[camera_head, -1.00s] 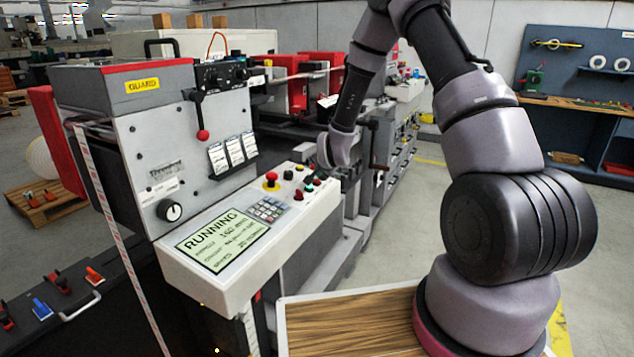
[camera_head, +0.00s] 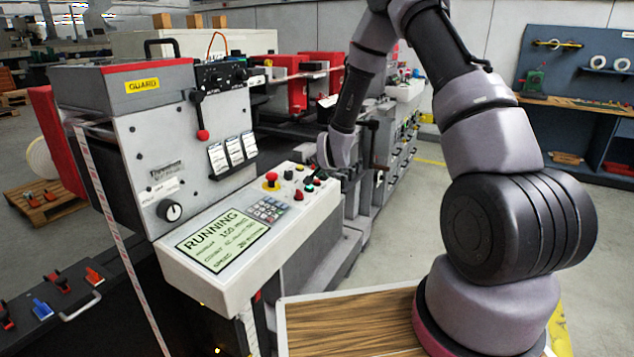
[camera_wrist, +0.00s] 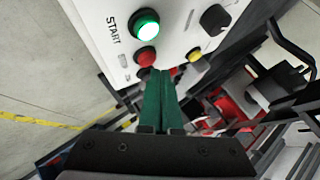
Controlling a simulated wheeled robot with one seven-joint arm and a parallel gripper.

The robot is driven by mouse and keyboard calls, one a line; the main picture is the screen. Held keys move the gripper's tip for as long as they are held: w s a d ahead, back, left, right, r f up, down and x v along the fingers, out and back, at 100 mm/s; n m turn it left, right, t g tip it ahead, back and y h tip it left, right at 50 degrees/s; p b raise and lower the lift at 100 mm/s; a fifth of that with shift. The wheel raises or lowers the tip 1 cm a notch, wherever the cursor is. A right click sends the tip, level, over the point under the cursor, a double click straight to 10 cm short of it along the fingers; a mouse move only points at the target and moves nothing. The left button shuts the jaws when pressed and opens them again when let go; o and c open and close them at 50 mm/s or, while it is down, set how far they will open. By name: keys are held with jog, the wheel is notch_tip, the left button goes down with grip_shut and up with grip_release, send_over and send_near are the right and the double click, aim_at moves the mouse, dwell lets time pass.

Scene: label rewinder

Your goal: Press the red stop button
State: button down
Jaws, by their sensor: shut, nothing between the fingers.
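A small red button (camera_head: 298,194) sits on the light control panel (camera_head: 320,208), near its right end. In the wrist view this red button (camera_wrist: 146,57) is beside the lit green button (camera_wrist: 146,24) marked START. The label by the red button is not readable. My gripper (camera_wrist: 157,72) is shut and empty, its green fingers pointing at the panel. The fingertips overlap the red button's lower edge in the wrist view; I cannot tell whether they touch it. In the head view my gripper (camera_head: 318,178) is just right of the buttons, small and partly hidden.
A red mushroom button on a yellow base (camera_head: 271,181) stands left on the panel. The screen (camera_head: 222,240) reads RUNNING. A lever with a red knob (camera_head: 203,134) is behind.

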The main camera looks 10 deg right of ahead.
jog(key=shift+f, duration=0.35)
jog(key=shift+w+a+f, duration=0.1)
jog(key=shift+f, duration=0.35)
dwell(0.5)
dwell(0.4)
jog(key=shift+r, duration=0.9)
jog(key=shift+s+d+r, duration=0.1)
jog(key=shift+d+r, duration=0.05)
jog(key=shift+r, duration=0.7)
jog(key=shift+s+d+r, duration=0.1)
jog(key=shift+s+r, duration=0.05)
jog(key=shift+r, duration=0.65)
jog(key=shift+s+d+r, duration=0.1)
jog(key=shift+d+r, duration=0.05)
jog(key=shift+r, duration=0.7)
